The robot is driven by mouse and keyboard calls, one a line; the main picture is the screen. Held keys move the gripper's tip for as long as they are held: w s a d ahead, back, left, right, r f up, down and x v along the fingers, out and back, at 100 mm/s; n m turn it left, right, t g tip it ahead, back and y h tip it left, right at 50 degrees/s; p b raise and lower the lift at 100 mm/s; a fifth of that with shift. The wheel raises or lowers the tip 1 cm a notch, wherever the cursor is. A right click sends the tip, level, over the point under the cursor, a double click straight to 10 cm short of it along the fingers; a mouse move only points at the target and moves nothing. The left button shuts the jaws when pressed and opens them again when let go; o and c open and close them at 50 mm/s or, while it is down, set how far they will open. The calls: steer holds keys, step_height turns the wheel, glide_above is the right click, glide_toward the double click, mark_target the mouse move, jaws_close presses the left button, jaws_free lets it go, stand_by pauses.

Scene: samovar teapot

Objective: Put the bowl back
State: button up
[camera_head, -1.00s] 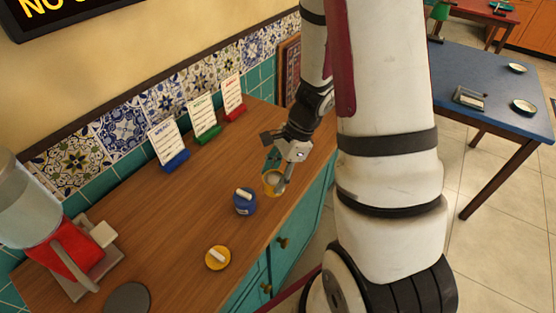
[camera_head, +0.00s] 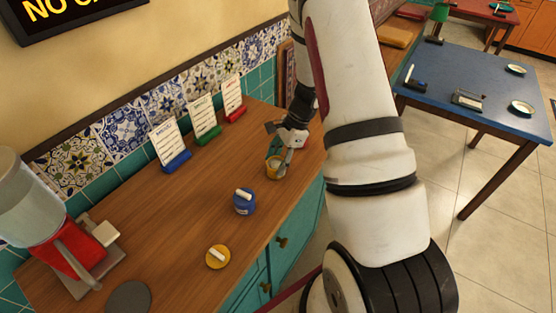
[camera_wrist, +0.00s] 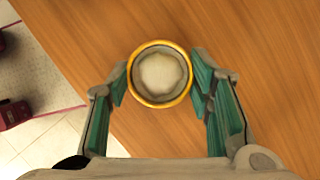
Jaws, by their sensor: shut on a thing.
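The bowl is a small yellow pot (camera_head: 274,173) with pale contents, near the counter's front edge in the head view. In the wrist view the bowl (camera_wrist: 162,101) shows from above, with a yellow rim and a whitish filling. My gripper (camera_wrist: 160,74) has one teal-padded finger on each side of it and is shut on it. My gripper also shows in the head view (camera_head: 279,160), partly covering the bowl. I cannot tell if the bowl touches the counter. A yellow lid (camera_head: 218,257) with a white handle lies on the counter, nearer the camera.
A blue lidded pot (camera_head: 244,204) stands on the wooden counter (camera_head: 180,220) between the bowl and the yellow lid. Cards in blue, green and red stands (camera_head: 205,131) line the tiled wall. A red dispenser (camera_head: 72,256) stands left. A blue table (camera_head: 455,75) is at right.

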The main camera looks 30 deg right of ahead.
steer(key=shift+f, duration=0.1)
steer(key=o, duration=1.4)
